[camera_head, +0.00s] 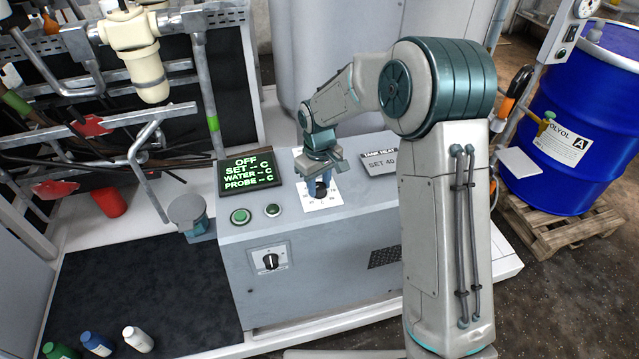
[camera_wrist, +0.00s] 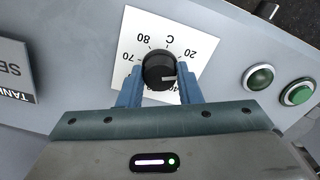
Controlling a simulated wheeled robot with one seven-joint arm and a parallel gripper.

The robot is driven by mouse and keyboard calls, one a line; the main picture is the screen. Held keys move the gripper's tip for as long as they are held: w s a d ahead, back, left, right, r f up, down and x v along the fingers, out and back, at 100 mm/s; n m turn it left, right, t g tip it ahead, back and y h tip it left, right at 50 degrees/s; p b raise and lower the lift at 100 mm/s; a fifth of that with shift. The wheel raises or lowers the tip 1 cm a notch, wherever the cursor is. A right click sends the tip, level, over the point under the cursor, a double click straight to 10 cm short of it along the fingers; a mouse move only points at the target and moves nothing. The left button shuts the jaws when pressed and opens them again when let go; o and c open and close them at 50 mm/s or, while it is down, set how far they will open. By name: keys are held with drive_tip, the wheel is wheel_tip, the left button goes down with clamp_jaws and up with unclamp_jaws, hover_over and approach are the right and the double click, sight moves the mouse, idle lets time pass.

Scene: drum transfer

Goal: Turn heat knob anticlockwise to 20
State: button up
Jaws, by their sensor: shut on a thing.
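The heat knob (camera_wrist: 158,68) is a round black knob with a white pointer mark, on a white dial plate (camera_wrist: 120,88). In the wrist view the pointer lies toward the right, on the side between the 20 and the partly hidden 40; the exact reading is unclear. My gripper (camera_wrist: 159,75) has its blue fingers on either side of the knob, shut on it. In the head view my gripper (camera_head: 319,182) reaches down onto the dial on top of the grey control box (camera_head: 310,265). Its fingers hide part of the dial's numbers.
A display (camera_head: 250,171) reads OFF, with dashes for set, water and probe. A sign (camera_head: 381,162) reads SET 40. A black switch (camera_head: 270,261) is on the box's front. A blue drum (camera_head: 580,115) stands right.

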sight(319, 186)
drive_tip(key=shift+r+n, duration=0.1)
drive_tip(key=shift+n, duration=2.1)
drive_tip(key=shift+w, duration=0.1)
drive_tip(key=o, duration=1)
drive_tip(key=shift+c, duration=0.2)
wheel_tip(319, 186, up, 14)
